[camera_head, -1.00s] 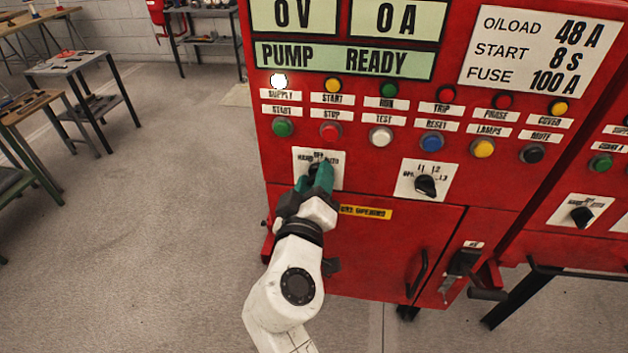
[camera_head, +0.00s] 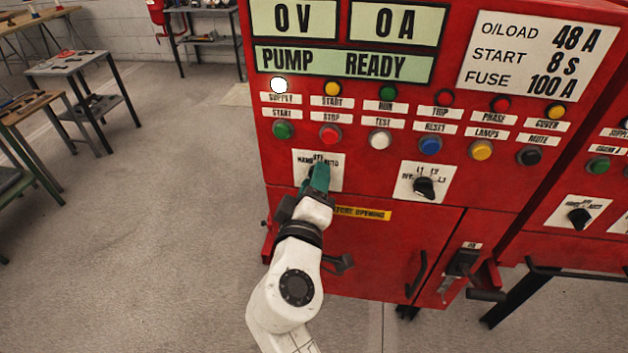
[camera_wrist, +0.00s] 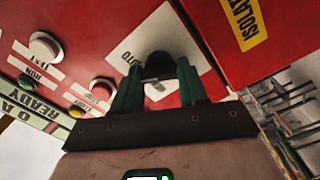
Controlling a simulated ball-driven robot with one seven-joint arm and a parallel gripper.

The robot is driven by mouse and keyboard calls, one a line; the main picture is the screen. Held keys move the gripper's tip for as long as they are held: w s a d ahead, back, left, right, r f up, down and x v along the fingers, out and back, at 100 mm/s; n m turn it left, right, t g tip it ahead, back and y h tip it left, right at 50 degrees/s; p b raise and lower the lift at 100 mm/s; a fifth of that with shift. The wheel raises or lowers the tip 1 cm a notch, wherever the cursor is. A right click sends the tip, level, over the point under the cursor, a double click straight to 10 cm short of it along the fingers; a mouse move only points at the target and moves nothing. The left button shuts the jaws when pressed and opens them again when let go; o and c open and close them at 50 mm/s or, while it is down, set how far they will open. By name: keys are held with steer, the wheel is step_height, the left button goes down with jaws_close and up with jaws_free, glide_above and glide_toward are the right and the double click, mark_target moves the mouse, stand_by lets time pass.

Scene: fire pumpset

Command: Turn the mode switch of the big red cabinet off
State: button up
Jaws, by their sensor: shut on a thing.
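The big red cabinet (camera_head: 350,240) stands in front of me, its display reading "PUMP READY". Its mode switch is a black knob (camera_wrist: 158,66) on a white plate (camera_head: 333,163) marked HAND, OFF and AUTO, on the left of the panel. My gripper (camera_head: 318,178) is at this plate and hides most of the knob in the head view. In the wrist view its two green fingers (camera_wrist: 158,84) stand either side of the black knob, shut on it. The knob's pointer is hidden, so I cannot tell its position.
Right of the mode switch is another black selector (camera_head: 424,188) marked L1, L2, L3. A row of push buttons (camera_head: 380,137) lies just above. A door handle (camera_head: 417,272) sticks out below. The floor to the left is clear up to the benches (camera_head: 72,65).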

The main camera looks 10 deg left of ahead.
steer(key=n+p, duration=0.1)
steer(key=n, duration=0.4)
steer(key=shift+f+n+p, duration=0.1)
steer(key=shift+n+p, duration=0.2)
steer(key=shift+p, duration=0.1)
stand_by(0.3)
steer(key=o, duration=1.1)
steer(key=shift+c, duration=0.2)
steer(key=shift+s, duration=0.1)
steer(key=s+b, duration=0.1)
steer(key=s, duration=0.9)
steer(key=shift+s+a+b, duration=0.2)
steer(key=shift+s+b, duration=0.15)
